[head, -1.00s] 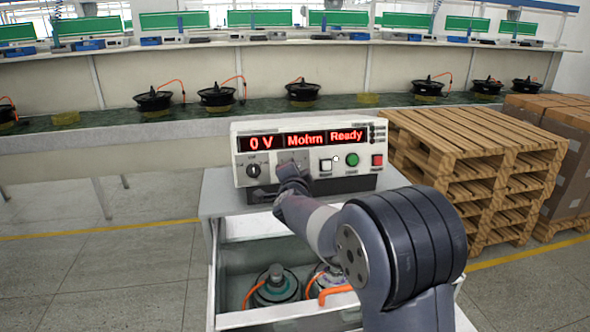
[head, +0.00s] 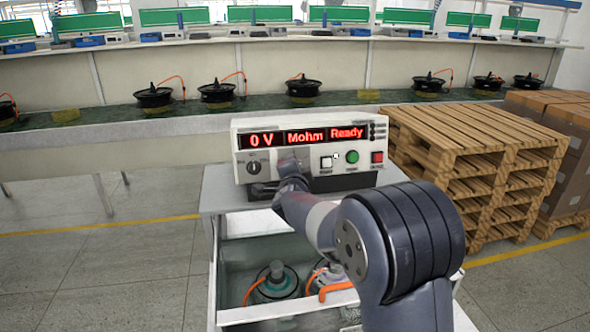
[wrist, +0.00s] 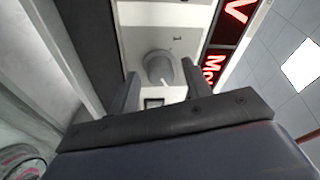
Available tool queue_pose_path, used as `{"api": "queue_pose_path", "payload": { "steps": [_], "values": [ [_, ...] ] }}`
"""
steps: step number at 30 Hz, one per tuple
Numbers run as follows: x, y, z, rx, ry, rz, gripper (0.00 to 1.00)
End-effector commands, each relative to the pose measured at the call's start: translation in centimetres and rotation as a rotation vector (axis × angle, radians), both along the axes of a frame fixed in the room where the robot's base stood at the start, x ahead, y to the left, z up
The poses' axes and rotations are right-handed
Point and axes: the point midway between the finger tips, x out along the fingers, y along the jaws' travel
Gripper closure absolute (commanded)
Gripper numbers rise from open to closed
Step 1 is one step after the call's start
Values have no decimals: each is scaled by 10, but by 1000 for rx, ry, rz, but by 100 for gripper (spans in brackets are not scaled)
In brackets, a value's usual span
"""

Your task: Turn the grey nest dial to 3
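The white tester (head: 238,150) stands on the cart, its red display reading "0 V", "Mohm" and "Ready". In the wrist view a round grey dial (wrist: 158,67) stands out from its pale panel, with a small light mark near its edge. My gripper (wrist: 160,70) is open, with one finger on either side of the dial in that picture. I cannot tell whether the fingers touch it. In the head view my gripper (head: 288,168) is in front of the panel and hides most of this dial. The number the dial points to cannot be read.
A black dial (head: 254,167) sits left of my gripper on the panel. White, green and red buttons (head: 352,157) are to the right. An open bin (head: 225,262) with motors and orange cables lies below. Wooden pallets (head: 465,165) stand close on the right.

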Motion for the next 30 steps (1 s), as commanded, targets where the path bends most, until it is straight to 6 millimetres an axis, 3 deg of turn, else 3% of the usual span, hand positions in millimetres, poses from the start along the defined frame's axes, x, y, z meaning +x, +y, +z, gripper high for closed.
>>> {"api": "queue_pose_path", "payload": {
  "steps": [11, 24, 30],
  "values": [
    [-6, 0, 0, -1, 0, 1, 51],
    [-77, 2, 10, 0, -1, 2, 51],
    [-100, 3, 13, -1, -1, 2, 51]
  ]
}}
